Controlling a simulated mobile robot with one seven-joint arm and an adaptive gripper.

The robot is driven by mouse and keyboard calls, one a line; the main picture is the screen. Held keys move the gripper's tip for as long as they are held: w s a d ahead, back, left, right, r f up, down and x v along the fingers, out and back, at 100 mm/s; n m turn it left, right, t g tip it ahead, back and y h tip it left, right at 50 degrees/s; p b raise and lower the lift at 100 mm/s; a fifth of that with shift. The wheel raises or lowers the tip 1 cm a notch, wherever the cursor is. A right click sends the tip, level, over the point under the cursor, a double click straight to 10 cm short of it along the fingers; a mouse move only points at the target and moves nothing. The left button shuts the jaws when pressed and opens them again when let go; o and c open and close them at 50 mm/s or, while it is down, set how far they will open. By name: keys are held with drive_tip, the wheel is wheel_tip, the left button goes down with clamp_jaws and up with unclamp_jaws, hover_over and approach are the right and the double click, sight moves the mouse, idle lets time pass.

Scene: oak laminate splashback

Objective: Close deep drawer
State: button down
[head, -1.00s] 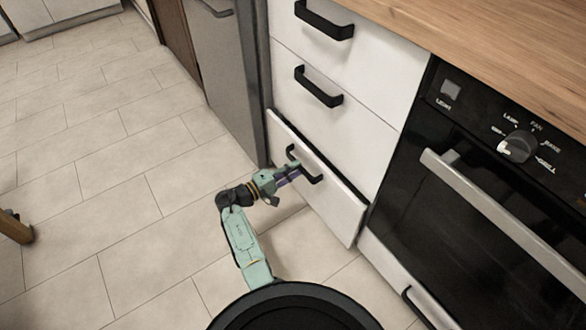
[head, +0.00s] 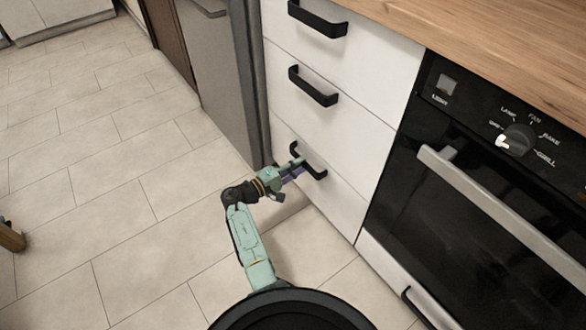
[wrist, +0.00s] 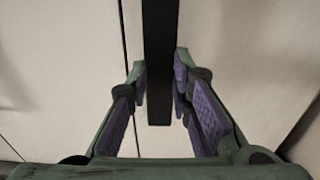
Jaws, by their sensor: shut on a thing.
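The deep drawer (head: 340,205) is the lowest white drawer in the stack left of the oven. Its front lies about flush with the drawers above it. Its black handle (head: 310,163) has my gripper (head: 298,168) at it. In the wrist view the dark handle bar (wrist: 160,60) runs between the purple finger pads of my gripper (wrist: 160,85). The fingers are shut on the handle, though small gaps seem to show beside the bar in this view.
Two closed drawers with black handles (head: 313,87) sit above. The black oven (head: 450,190) is on the right, under a wooden worktop (head: 480,45). A grey appliance (head: 220,75) stands left. The tiled floor (head: 110,190) is largely clear, with a brown object at the left edge.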

drive_tip(key=c, duration=1.4)
unclamp_jaws()
drive_tip(key=shift+w+d, duration=0.15)
drive_tip(key=shift+d, duration=0.05)
drive_tip(key=shift+c, duration=0.2)
